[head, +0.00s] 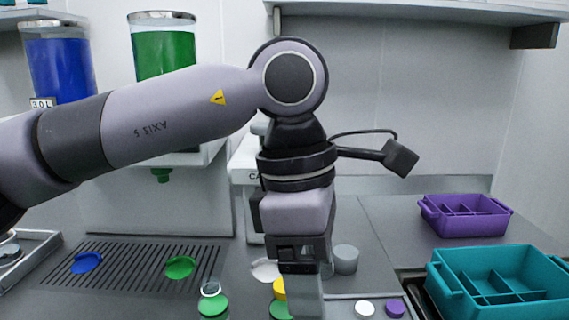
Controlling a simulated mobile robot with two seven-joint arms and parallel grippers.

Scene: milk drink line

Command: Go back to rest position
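My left arm comes in from the left and bends down at the middle of the head view. Its gripper (306,290) points down at the lower edge, above the counter with the cups and lids. Its fingers are seen side-on and run out of the frame, so I cannot tell whether they are open or hold anything. My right gripper is not in view.
Blue (60,68) and green (163,52) dispensers hang at the left above a slotted drip grate (130,262). Green (214,306), white (364,308) and purple (395,308) round pieces lie in front. Purple (466,222) and teal (490,262) divided crates stand at the right.

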